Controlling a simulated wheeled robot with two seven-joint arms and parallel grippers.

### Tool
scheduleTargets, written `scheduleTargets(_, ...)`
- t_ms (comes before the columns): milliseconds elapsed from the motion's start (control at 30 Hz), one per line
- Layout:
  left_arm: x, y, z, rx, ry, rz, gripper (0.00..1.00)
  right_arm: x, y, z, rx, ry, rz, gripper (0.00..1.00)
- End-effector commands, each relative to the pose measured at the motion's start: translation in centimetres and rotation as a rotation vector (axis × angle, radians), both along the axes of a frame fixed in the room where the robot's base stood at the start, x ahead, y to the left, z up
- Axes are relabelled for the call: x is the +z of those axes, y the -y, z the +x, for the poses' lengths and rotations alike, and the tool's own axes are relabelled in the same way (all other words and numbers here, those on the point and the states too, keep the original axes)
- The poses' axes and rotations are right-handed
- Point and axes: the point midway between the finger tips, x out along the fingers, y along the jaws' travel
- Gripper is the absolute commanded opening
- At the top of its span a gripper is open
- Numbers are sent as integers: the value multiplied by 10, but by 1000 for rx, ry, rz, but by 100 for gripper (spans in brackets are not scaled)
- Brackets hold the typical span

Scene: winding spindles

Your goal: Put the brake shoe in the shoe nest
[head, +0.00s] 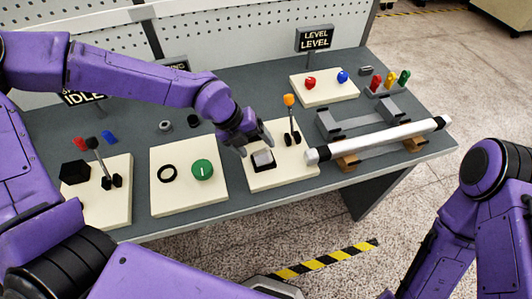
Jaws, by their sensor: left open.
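A light grey block (263,157), which looks like the brake shoe, sits at a dark square recess or frame on a cream plate (290,177); this dark square (265,167) looks like the shoe nest. The block appears to be in or on it, and I cannot tell how deeply it is seated. My left gripper (254,142) is open just above the block, with a finger to either side of its upper edge. I cannot tell whether the fingers touch it. My right gripper is out of view.
An orange-knobbed lever (290,103) stands on the same plate, close to my left gripper. A white roller (378,139) rests on wooden blocks to the right. A plate with a green button (202,169) is to the left. A "LEVEL" sign (315,38) stands behind.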

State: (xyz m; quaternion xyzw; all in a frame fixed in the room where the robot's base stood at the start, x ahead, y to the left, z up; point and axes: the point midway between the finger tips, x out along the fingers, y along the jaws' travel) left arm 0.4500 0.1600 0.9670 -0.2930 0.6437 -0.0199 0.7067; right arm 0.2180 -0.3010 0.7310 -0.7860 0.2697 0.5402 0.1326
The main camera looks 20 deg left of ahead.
Motion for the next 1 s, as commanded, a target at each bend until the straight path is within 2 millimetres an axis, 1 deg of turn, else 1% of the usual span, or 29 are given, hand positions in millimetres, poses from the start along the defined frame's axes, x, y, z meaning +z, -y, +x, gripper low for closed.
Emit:
scheduleTargets(33, -7, 3, 1, 0, -2, 2, 74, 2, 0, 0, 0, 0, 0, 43)
scheduleTargets(100, -13, 6, 2, 0, 0, 1, 74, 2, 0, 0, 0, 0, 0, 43)
scheduleTargets(333, -15, 7, 3, 1, 3, -2, 74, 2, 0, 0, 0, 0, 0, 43)
scheduleTargets(367, -15, 7, 3, 0, 3, -2, 65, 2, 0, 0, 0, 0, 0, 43)
scheduleTargets(400, -15, 7, 3, 0, 3, -1, 52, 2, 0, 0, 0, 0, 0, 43)
scheduleTargets(467, -15, 7, 3, 0, 3, -1, 32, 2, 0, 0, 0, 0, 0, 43)
scheduleTargets(500, -15, 7, 3, 0, 3, -1, 19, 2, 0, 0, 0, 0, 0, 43)
scheduleTargets(533, -15, 7, 3, 0, 3, -1, 13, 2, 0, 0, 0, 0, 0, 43)
scheduleTargets(567, -15, 7, 4, -1, 3, -1, 13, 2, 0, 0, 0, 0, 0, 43)
scheduleTargets(600, -15, 8, 4, -1, 4, -2, 8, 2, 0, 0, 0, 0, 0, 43)
scheduleTargets(767, -15, 8, 4, -1, 4, -2, 8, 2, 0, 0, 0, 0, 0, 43)
scheduleTargets(867, -11, 8, 4, -1, 5, -2, 8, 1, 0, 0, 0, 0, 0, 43)
scheduleTargets(967, -2, 8, 4, -1, 6, -3, 8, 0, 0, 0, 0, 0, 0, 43)
scheduleTargets(1000, 5, 8, 5, -1, 7, -4, 8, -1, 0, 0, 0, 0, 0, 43)
